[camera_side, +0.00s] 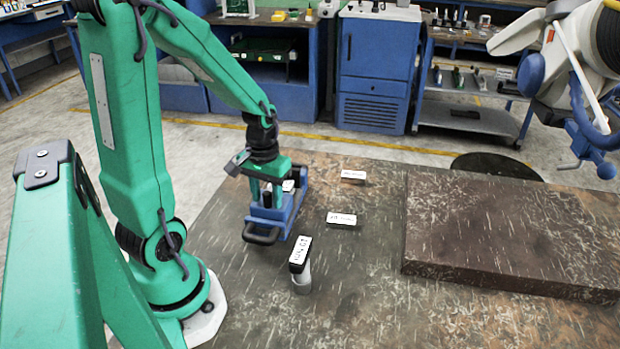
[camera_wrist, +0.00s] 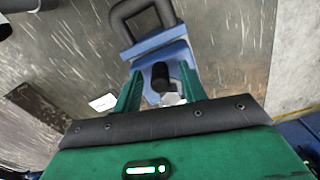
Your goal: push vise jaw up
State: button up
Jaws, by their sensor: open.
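The vise (camera_side: 288,214) is a blue body with a dark loop handle at its front end, standing on the brown work table. In the wrist view the blue vise (camera_wrist: 165,50) lies ahead of and between my fingers, with its dark loop handle (camera_wrist: 143,18) at the top. A black knob (camera_wrist: 160,75) and a pale metal part (camera_wrist: 173,98) show between the fingers. My green gripper (camera_side: 266,193) is open and points down over the back part of the vise; its fingers (camera_wrist: 159,82) stand on either side of the knob. I cannot tell whether they touch it. The jaw is partly hidden by my gripper.
Small white-labelled blocks lie on the table, one at the back (camera_side: 353,175) and one to the right (camera_side: 341,219). A labelled piece on a white post (camera_side: 301,283) stands close in front of the vise. A raised brown slab (camera_side: 510,235) fills the right side.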

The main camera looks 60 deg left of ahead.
grip_shut()
jog(key=shift+w+a, duration=1.25)
grip_release()
jog(key=shift+r, duration=0.2)
